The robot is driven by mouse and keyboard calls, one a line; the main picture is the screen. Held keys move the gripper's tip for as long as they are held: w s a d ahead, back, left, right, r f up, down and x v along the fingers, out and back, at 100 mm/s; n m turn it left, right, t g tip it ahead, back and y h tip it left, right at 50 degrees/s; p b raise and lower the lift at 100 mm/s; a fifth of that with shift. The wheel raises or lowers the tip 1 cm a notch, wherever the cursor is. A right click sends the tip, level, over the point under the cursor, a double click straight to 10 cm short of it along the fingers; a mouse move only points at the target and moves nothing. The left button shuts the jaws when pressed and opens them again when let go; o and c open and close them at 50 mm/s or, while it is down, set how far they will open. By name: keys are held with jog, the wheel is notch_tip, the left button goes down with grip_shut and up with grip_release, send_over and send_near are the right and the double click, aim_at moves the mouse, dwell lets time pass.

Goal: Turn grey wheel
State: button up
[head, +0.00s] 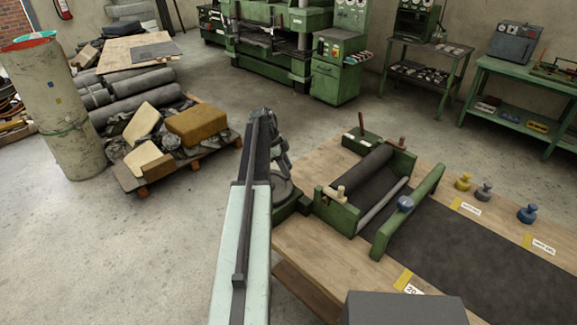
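A grey wheel (286,193), a round disc, sits at the left edge of the wooden table by a green mount (292,209). Its left part is hidden behind my arm. My gripper (281,171) hangs down from the arm's far end, at or just above the wheel. Its fingers are small and dark against the wheel, so I cannot tell whether they touch it or are open or shut. The green roller frame (335,212) with a dark sheet roll (362,172) stands to the right of the wheel.
A pallet (190,164) with foam blocks stands left of my arm. Concrete floor lies free between pallet and table.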

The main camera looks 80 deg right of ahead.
jog(key=p+v, duration=0.6)
jog(key=v, duration=0.1)
jog(key=shift+r, duration=0.15)
jog(key=shift+w, duration=0.1)
